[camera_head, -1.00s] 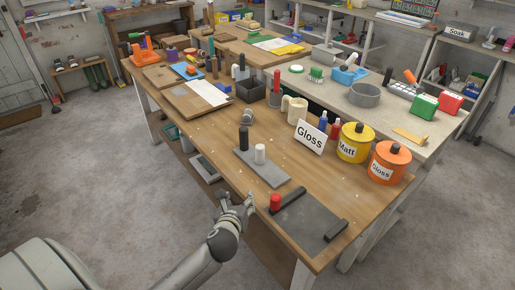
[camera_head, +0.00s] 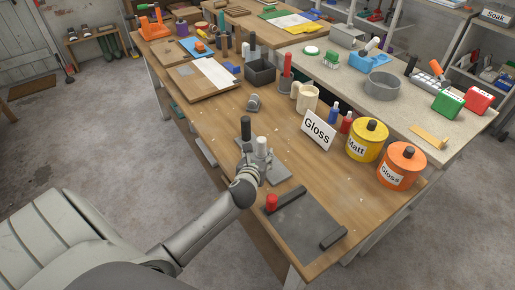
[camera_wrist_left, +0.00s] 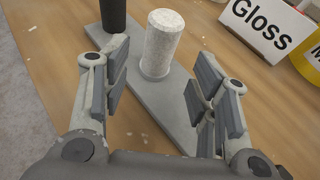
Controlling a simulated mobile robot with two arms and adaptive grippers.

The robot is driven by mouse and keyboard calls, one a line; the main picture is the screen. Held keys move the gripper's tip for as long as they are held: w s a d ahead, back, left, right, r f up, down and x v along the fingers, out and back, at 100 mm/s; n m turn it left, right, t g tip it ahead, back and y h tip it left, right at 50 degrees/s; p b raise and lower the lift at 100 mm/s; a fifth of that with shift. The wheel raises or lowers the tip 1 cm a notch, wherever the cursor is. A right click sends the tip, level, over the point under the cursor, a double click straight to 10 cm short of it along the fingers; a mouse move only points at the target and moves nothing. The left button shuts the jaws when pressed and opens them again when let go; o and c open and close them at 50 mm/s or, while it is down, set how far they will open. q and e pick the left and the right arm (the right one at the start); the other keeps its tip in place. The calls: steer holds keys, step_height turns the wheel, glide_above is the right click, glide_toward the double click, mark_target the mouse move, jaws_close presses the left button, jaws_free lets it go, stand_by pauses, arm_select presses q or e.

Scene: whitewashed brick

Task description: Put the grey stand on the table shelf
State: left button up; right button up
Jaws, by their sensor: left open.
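A flat grey board, which I take as the grey stand (camera_head: 282,172), lies on the wooden table with a black cylinder (camera_head: 246,128) and a speckled white cylinder (camera_head: 262,145) upright on it. My left gripper (camera_head: 258,166) is over the board at its near side and partly hides it. In the left wrist view, the gripper (camera_wrist_left: 160,85) is open and empty, its fingers above the board (camera_wrist_left: 150,95). The white cylinder (camera_wrist_left: 160,45) stands just beyond, between the fingers. The shelf (camera_head: 246,243) under the table shows as a brown strip. My right gripper is out of view.
A dark mat (camera_head: 302,222) with a red-topped piece (camera_head: 271,202) lies at the near end. A "Gloss" sign (camera_head: 318,131), a yellow tin (camera_head: 367,142) and an orange tin (camera_head: 402,166) stand to the right. Bare wood lies left of the board.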

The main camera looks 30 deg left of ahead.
mark_target(260, 149)
arm_select(q)
steer(key=shift+x, duration=3)
steer(key=shift+r, duration=0.15)
steer(key=c, duration=1.2)
